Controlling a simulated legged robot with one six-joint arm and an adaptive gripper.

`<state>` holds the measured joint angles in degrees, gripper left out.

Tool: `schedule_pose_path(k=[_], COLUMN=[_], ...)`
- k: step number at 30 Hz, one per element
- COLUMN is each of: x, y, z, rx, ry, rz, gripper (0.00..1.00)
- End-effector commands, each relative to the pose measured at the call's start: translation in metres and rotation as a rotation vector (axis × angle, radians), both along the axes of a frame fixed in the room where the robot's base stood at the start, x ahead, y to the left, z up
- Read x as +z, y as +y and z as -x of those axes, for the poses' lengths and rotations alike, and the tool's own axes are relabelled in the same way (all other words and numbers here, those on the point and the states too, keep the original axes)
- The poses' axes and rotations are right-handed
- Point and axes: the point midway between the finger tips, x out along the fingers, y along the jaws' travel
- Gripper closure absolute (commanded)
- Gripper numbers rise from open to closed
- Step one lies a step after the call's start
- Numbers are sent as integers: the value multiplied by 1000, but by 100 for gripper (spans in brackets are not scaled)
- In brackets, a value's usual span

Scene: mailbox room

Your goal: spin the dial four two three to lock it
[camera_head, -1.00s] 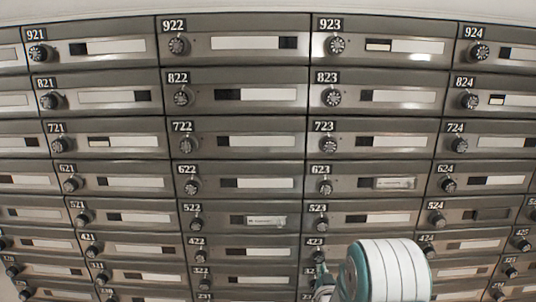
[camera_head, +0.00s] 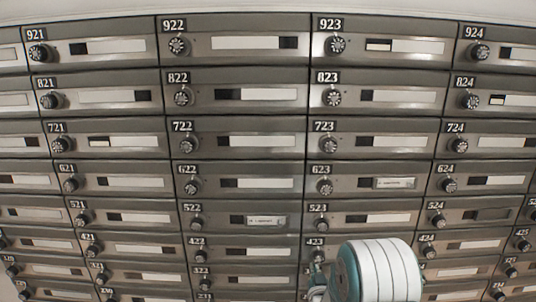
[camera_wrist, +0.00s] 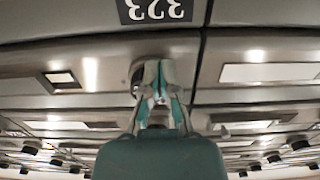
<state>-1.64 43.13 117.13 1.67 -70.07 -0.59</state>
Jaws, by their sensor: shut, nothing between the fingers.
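The dial of box 423 (camera_head: 319,255) is a small dark round knob under its 423 label (camera_head: 315,242), low and right of centre in the head view. My gripper (camera_head: 318,270) shows just below that knob, partly hidden by my white and teal arm. In the wrist view my gripper (camera_wrist: 157,92) is shut and empty, its teal fingertips overlapping a round dial (camera_wrist: 138,78). The upside-down label beside that dial (camera_wrist: 158,10) appears to read 323, not 423. The fingers hide most of this dial, and contact is unclear.
Rows of metal boxes with similar dials fill the wall, such as box 523's dial (camera_head: 319,226) above and box 422's dial (camera_head: 199,256) to the left. In the wrist view a blank name plate (camera_wrist: 270,73) sits on the neighbouring box.

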Motion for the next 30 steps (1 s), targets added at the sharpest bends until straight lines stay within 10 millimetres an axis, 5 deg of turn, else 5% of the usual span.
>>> schedule_pose_path(k=[17,30], x=[-3,-6], y=[3,3], z=[-1,42], rx=[-2,-1], ry=[-10,-4], rz=[-1,-1], gripper=[100,100])
